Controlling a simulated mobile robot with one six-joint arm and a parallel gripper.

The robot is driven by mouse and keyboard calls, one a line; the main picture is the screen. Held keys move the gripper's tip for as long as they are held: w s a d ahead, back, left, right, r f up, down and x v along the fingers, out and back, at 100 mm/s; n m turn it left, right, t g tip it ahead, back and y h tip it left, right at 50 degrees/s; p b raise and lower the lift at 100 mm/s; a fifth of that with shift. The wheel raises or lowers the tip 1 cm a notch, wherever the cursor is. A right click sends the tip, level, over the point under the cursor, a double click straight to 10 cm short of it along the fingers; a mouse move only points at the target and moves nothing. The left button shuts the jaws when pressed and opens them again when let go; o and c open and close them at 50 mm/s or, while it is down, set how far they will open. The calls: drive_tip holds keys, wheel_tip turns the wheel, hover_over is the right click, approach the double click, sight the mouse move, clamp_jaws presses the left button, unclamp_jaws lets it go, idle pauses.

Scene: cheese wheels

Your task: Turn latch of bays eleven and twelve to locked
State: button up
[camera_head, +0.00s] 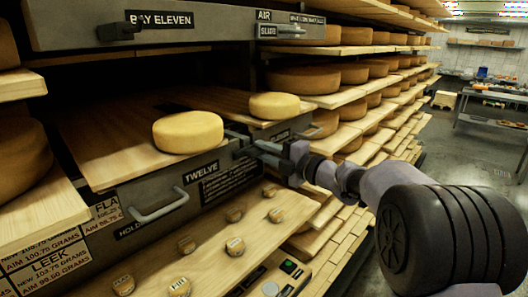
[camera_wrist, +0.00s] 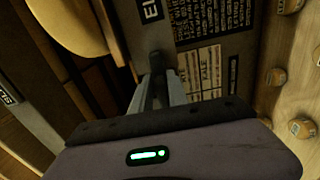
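Bay eleven's grey front panel (camera_head: 70,30) is at the upper left, with a dark latch (camera_head: 118,31) beside its label, lying nearly level. Bay twelve's drawer front (camera_head: 130,222) is lower, with a TWELVE label (camera_head: 200,172) and a pale pull handle (camera_head: 160,208). My gripper (camera_head: 246,143) reaches in from the right to the panel by this label. In the wrist view my gripper's (camera_wrist: 160,85) fingers are close together, with a dark latch knob (camera_wrist: 157,60) between their tips. Its contact and turned position are partly hidden by the fingers.
Cheese wheels (camera_head: 188,132) lie on boards above bay twelve, close to my gripper. Shelves (camera_head: 370,100) of wheels run back to the right. A wooden board with several small cheese pieces (camera_head: 234,215) lies below. The aisle floor (camera_head: 450,160) is open at right.

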drive_tip(key=shift+o, duration=1.3)
drive_tip(key=b+v, duration=0.2)
drive_tip(key=v, duration=1.5)
drive_tip(key=shift+s+b, duration=0.2)
drive_tip(key=shift+b, duration=0.2)
drive_tip(key=shift+d, duration=0.15)
